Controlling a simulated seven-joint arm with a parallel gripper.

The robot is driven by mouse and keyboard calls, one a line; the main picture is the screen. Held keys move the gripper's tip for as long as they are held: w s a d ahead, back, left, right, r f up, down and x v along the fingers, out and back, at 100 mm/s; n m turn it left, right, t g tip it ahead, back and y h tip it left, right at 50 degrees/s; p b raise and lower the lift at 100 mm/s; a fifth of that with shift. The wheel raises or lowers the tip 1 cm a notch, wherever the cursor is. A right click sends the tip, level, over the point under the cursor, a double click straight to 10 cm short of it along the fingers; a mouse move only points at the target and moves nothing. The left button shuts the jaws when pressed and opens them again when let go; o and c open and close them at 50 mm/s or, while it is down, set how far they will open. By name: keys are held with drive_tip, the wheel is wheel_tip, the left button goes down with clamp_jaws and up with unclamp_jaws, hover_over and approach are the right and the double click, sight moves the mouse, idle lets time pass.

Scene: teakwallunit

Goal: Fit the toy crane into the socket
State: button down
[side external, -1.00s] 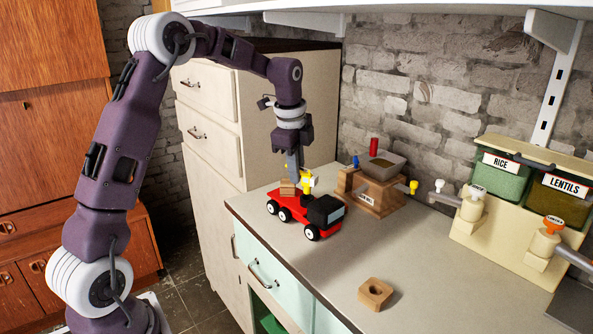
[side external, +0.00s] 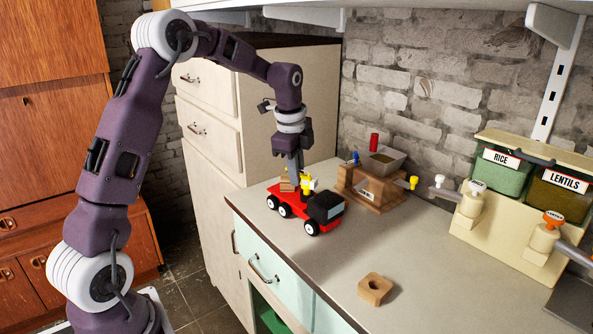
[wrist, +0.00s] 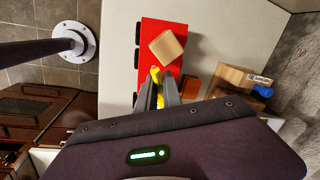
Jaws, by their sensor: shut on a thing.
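The toy crane (side external: 308,183) is a small yellow piece over the red truck (side external: 285,211), just behind its black cab. My gripper (side external: 297,177) points down and is shut on the crane. In the wrist view the crane's yellow tip (wrist: 155,74) shows between the fingertips (wrist: 158,88); the fingers hide the rest. The crane's lower end is at the truck bed, but I cannot tell whether it is in a socket or only above one. No socket opening shows clearly on the truck.
A wooden block (side external: 286,184) sits on the truck's rear bed. A wooden stand with a grey hopper (side external: 381,161) is close behind the truck. A holed wooden block (side external: 374,290) lies in front. Dispensers (side external: 510,200) stand at right. Counter between is clear.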

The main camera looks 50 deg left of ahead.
drive_tip(key=shift+f, duration=0.55)
drive_tip(key=c, duration=1.4)
unclamp_jaws()
wheel_tip(320, 180, up, 7)
drive_tip(key=s, duration=0.1)
drive_tip(key=shift+d, duration=0.3)
drive_tip(key=shift+s, duration=0.1)
